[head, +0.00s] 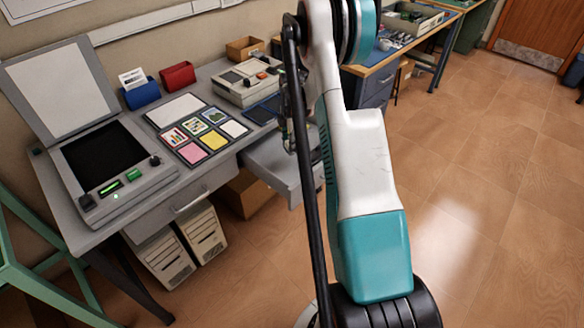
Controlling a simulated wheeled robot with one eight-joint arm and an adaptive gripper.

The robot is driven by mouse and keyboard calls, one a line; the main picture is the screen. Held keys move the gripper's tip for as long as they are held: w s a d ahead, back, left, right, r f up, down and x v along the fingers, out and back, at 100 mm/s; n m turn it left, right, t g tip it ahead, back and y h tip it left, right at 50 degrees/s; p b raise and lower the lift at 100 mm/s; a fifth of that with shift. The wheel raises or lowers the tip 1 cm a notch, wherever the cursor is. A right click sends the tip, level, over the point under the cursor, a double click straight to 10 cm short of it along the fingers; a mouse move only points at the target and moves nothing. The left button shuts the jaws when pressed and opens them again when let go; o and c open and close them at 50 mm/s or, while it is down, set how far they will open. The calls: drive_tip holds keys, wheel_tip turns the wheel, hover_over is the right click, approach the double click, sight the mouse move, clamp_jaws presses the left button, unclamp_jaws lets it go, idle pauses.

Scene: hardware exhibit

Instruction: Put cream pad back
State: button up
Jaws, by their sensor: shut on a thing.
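My gripper (288,142) is partly hidden behind my own arm, low over the open grey drawer (262,160) at the right part of the desk. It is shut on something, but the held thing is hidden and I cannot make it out. A dark tray (205,163) on the desk holds several small cards and pads. A pink pad (193,152), a yellow pad (214,140) and a pale, white or cream pad (234,129) lie in its front row. I cannot tell whether the pale one is the cream pad.
A flatbed device (104,155) with its lid (60,88) raised stands at the left. A grey machine (246,82), a blue holder (141,94) and a red holder (178,76) stand behind the tray. The floor at right is clear.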

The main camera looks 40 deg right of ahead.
sight(292, 169)
wheel_tip(292, 169, down, 11)
drive_tip(key=b, duration=0.3)
drive_tip(key=shift+r, duration=0.3)
drive_tip(key=shift+a+f+b, duration=0.1)
drive_tip(key=shift+f+b, duration=0.25)
drive_tip(key=shift+b, duration=0.05)
drive_tip(key=o, duration=0.9)
drive_tip(key=shift+c, duration=0.2)
drive_tip(key=shift+o, duration=0.7)
drive_tip(key=shift+f, duration=0.15)
drive_tip(key=shift+r, duration=0.2)
wheel_tip(292, 169, up, 13)
drive_tip(key=p, duration=0.5)
drive_tip(key=shift+f, duration=0.15)
